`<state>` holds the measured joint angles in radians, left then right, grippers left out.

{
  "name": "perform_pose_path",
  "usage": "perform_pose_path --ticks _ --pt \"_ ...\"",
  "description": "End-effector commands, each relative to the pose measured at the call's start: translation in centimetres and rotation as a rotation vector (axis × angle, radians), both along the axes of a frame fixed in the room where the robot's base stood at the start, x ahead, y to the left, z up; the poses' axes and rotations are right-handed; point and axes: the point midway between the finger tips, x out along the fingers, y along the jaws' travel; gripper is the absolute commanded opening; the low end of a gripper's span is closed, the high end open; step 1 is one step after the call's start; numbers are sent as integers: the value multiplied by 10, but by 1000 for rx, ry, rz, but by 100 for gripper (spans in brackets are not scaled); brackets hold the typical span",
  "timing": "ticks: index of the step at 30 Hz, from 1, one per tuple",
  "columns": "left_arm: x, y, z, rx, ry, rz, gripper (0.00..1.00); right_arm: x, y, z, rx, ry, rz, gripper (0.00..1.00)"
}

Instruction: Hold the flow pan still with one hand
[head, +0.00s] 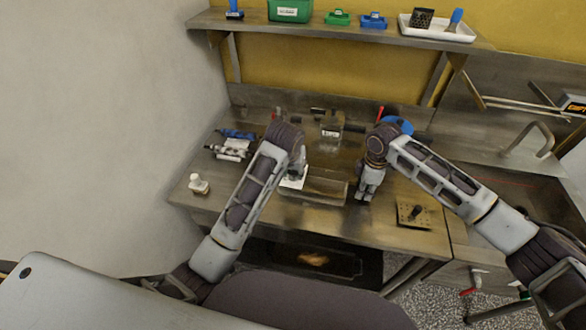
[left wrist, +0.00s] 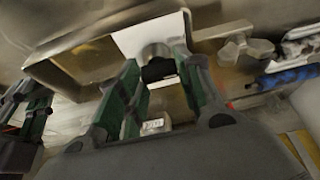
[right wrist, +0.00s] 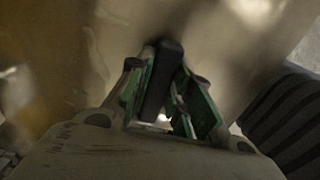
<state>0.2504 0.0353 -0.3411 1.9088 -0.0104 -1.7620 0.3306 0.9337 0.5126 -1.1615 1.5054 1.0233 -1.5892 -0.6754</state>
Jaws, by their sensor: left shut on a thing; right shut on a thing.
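The flow pan, a long shallow metal trough (head: 322,188), lies near the table's front edge in the head view. It also shows in the left wrist view (left wrist: 100,52), with a white card (left wrist: 135,38) against its end. My left gripper (head: 296,172) is at the pan's left end. In the left wrist view its green-padded fingers are shut on a dark piece with a rounded metal top (left wrist: 158,70); whether this belongs to the pan I cannot tell. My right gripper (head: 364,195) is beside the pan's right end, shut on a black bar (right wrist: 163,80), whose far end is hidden.
A small white bottle (head: 198,184) stands at the table's left edge, with blue and white tools (head: 232,145) behind it. A square plate with a black knob (head: 415,212) lies at the right. A shelf (head: 330,30) with bins runs above. A sink (head: 530,185) is at the right.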

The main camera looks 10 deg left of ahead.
Motion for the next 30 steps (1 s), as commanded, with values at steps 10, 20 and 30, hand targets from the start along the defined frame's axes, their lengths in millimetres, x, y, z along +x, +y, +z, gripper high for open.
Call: perform_pose_path --ticks 10,20,30 --pt "0 0 0 0 -1 4 11 0 0 0 -1 0 -1 0" --pt "0 0 0 0 -1 3 57 0 0 0 -1 0 -1 0" --pt "-2 0 6 -1 -2 2 57 0 0 0 -1 0 -1 0"
